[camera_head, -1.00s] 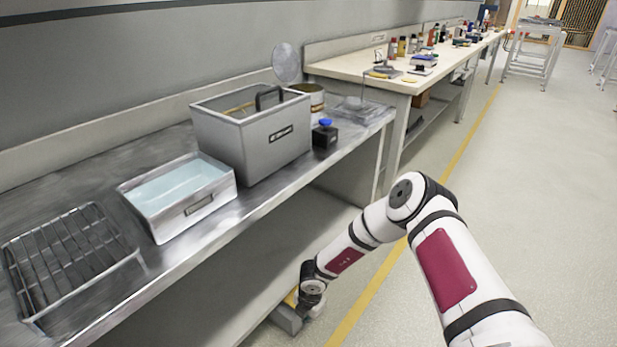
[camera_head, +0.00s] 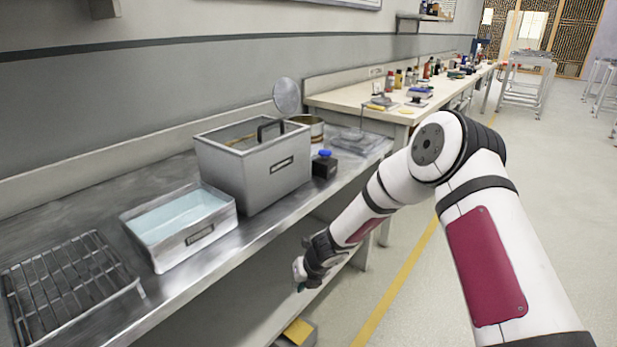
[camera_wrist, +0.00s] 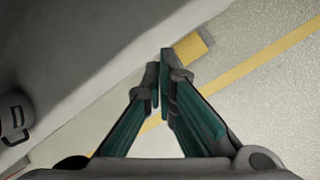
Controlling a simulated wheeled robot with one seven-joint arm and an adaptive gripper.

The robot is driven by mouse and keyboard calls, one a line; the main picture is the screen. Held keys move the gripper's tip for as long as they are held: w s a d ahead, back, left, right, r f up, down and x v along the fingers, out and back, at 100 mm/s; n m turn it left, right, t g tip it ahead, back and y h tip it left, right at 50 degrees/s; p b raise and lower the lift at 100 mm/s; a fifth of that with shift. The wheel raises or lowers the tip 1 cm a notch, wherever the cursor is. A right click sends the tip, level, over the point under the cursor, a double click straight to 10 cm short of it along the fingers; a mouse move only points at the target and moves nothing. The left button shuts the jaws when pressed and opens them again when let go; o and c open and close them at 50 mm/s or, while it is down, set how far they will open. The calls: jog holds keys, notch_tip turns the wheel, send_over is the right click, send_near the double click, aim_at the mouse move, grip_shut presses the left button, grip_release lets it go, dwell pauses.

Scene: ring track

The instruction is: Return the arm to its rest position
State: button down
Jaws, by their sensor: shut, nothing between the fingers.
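My gripper (camera_wrist: 161,92) is shut and empty in the wrist view, its two green-sided fingers pointing down over the lower shelf edge and floor. In the head view my gripper (camera_head: 300,279) hangs in front of the steel bench, below its top edge. My white arm with dark red panels reaches in from the lower right, bent at the elbow. The fingertips are small and partly turned away there.
The steel bench (camera_head: 250,233) holds a wire rack (camera_head: 70,285), a tray of clear liquid (camera_head: 180,220), a grey lidded tank (camera_head: 255,165) and a dark bottle with a blue cap (camera_head: 325,165). A yellow block (camera_head: 298,331) lies low beneath.

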jog(key=s+d+r+n+y, duration=0.1)
jog(key=s+r+n, duration=0.2)
jog(key=r+n, duration=0.6)
jog(key=s+r+n+y, duration=0.1)
jog(key=s+r+n, duration=0.3)
jog(key=r, duration=1)
jog(key=s+d+r+n+g, duration=0.1)
jog(key=s+d+r+n, duration=0.3)
jog(key=s+r+n, duration=0.3)
jog(key=s+d+r+n+g+h, duration=0.15)
jog(key=s+d+n, duration=0.35)
jog(key=s, duration=0.6)
jog(key=s+d+r+n+h, duration=0.2)
jog(key=s+d+n, duration=0.3)
jog(key=s, duration=0.6)
jog(key=s+d+r+n+g+h, duration=0.1)
jog(key=s+d+r+n+h, duration=0.15)
jog(key=s+d, duration=0.65)
notch_tip(320, 180, up, 27)
jog(key=s+a+t+p, duration=0.2)
jog(key=t+p, duration=0.1)
jog(key=p, duration=2.2)
jog(key=shift+r+t+p, duration=0.15)
jog(key=shift+t+p, duration=0.2)
jog(key=shift+p, duration=0.05)
jog(key=shift+n, duration=0.25)
